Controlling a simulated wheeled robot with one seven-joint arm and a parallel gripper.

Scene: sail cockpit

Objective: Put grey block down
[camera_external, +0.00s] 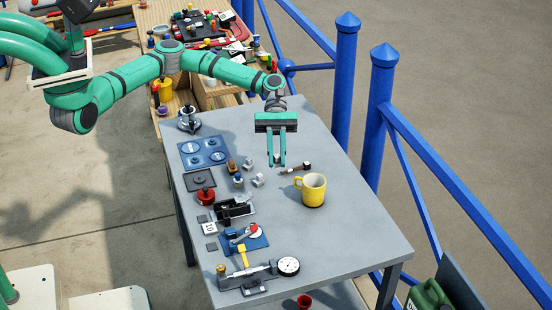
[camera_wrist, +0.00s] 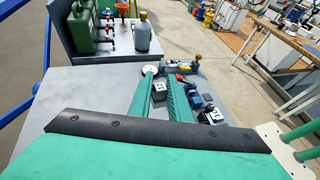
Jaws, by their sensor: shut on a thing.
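My gripper (camera_external: 277,162) points down over the grey table, to the left of the yellow mug. Its two green fingers are shut on a small grey block (camera_external: 277,158), mostly hidden between them. In the wrist view the fingers (camera_wrist: 160,78) stretch away from me, with the dark grey block (camera_wrist: 159,86) between them. I cannot tell whether the block touches the table.
The yellow mug (camera_external: 312,190) stands close by on the right, with a small dark-ended tool (camera_external: 297,168) behind it. A blue plate (camera_external: 203,153), a red knob (camera_external: 205,195) and a dial gauge (camera_external: 288,266) take up the left and front. The right side of the table (camera_external: 345,235) is clear.

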